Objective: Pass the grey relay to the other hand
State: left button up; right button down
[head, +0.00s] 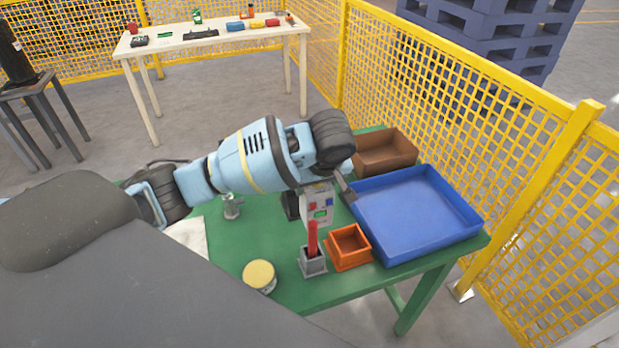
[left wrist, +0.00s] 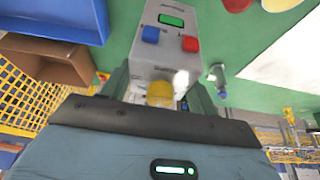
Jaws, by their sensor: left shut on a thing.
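The grey relay (head: 317,210) is a light grey box with a small green window and a blue and a red button on its face. My left gripper (head: 319,193) is shut on it and holds it over the green table, behind the red-handled item. In the left wrist view the relay (left wrist: 168,58) extends from between the fingers, and a yellow round part shows near its gripped end. Part of the relay is hidden by the gripper. My right gripper is in neither view.
The green table (head: 265,225) bears a blue tray (head: 415,215), a brown bin (head: 385,153), a small orange bin (head: 349,248), a grey holder (head: 313,262) with a red handle, and a yellow-lidded jar (head: 259,276). A yellow mesh fence (head: 480,130) stands behind.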

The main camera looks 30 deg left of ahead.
pick_arm(q)
jog(key=shift+s+d+r, duration=0.45)
jog(key=shift+d, duration=0.05)
